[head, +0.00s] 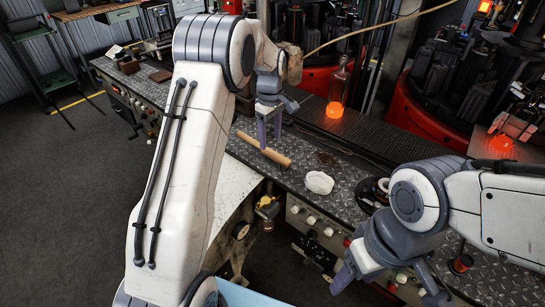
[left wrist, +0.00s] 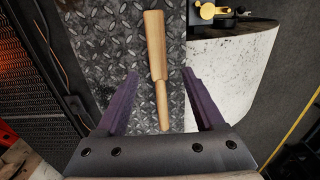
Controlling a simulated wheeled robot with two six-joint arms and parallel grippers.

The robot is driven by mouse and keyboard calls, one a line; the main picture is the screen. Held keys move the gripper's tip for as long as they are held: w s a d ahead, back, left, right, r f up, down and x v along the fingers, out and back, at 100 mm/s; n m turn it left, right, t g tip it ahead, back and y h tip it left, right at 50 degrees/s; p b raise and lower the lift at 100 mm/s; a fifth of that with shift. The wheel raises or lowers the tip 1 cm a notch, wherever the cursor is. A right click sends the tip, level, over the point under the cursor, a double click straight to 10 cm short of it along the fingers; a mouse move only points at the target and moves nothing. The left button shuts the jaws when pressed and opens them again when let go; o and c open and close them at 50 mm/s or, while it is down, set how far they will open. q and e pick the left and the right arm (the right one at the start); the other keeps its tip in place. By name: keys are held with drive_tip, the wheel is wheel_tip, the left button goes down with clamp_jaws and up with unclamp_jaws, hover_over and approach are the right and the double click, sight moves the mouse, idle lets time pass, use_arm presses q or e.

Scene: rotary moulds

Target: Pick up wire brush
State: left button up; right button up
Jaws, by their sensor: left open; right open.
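A light wooden, stick-like tool (head: 280,158), possibly the wire brush, lies on the diamond-plate bench (head: 310,160). I cannot make out bristles. In the left wrist view the tool (left wrist: 154,45) is thicker at its far part and narrower at its near end. My left gripper (head: 270,138) is open above the tool, fingers pointing down. In the left wrist view the tool runs lengthwise between the two purple fingers (left wrist: 160,76), with no visible contact. My right gripper (head: 390,288) is open and empty at the lower right, away from the tool.
A white lump (head: 319,182) lies on the bench right of the tool. A glowing orange bottle-shaped piece (head: 335,108) stands behind on the dark ledge. A brass fitting (head: 268,207) sits at the bench's front. Red rotary machines (head: 425,125) fill the back right. Floor at left is clear.

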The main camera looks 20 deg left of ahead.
sight(272, 152)
use_arm(q)
drive_tip(key=shift+f, duration=0.8)
drive_tip(key=f+p, duration=0.1)
drive_tip(key=f, duration=0.3)
drive_tip(key=shift+d+f+p, duration=0.15)
drive_tip(key=shift+d+p, duration=0.05)
drive_tip(key=shift+p, duration=0.1)
drive_tip(key=shift+f, duration=0.5)
drive_tip(key=shift+w, duration=0.1)
clamp_jaws()
